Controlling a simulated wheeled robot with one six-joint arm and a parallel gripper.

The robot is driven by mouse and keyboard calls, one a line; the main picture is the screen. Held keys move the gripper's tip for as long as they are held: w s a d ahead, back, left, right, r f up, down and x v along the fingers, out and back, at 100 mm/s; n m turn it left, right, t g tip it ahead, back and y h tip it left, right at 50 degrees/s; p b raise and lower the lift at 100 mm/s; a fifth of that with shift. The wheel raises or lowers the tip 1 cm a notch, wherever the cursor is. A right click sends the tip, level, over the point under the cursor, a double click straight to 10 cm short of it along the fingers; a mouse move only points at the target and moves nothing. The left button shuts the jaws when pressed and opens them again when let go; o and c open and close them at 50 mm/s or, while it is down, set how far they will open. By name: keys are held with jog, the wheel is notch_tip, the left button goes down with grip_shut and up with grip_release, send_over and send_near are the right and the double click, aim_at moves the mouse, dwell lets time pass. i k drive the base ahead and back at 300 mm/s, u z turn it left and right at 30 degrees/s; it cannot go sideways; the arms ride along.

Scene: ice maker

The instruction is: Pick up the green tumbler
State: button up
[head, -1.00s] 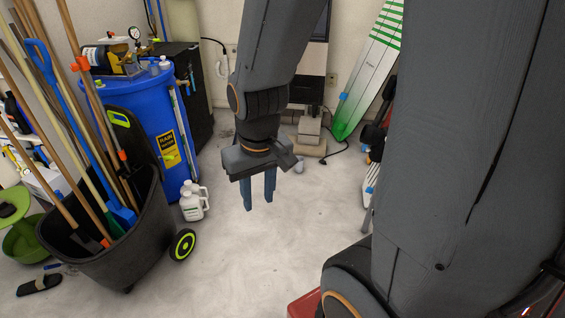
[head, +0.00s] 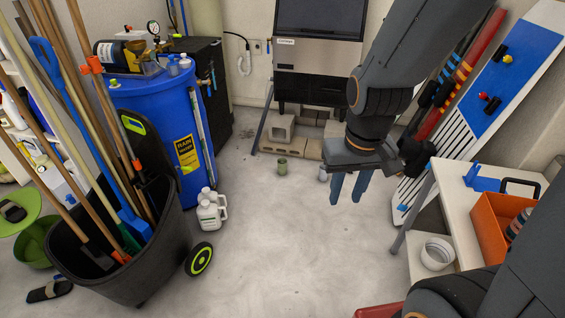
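The ice maker (head: 318,55) stands at the back wall above cinder blocks (head: 280,128). A blue barrel (head: 155,125), white jugs (head: 209,212) and a black wheeled bin (head: 130,255) stand left. A white table (head: 455,200) with an orange box (head: 490,235) stands right. The middle floor is clear.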

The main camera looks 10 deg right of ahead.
aim_at(281, 162)
jog(key=u, duration=0.1)
jog(key=i, duration=2.75)
jog(key=u, duration=0.35)
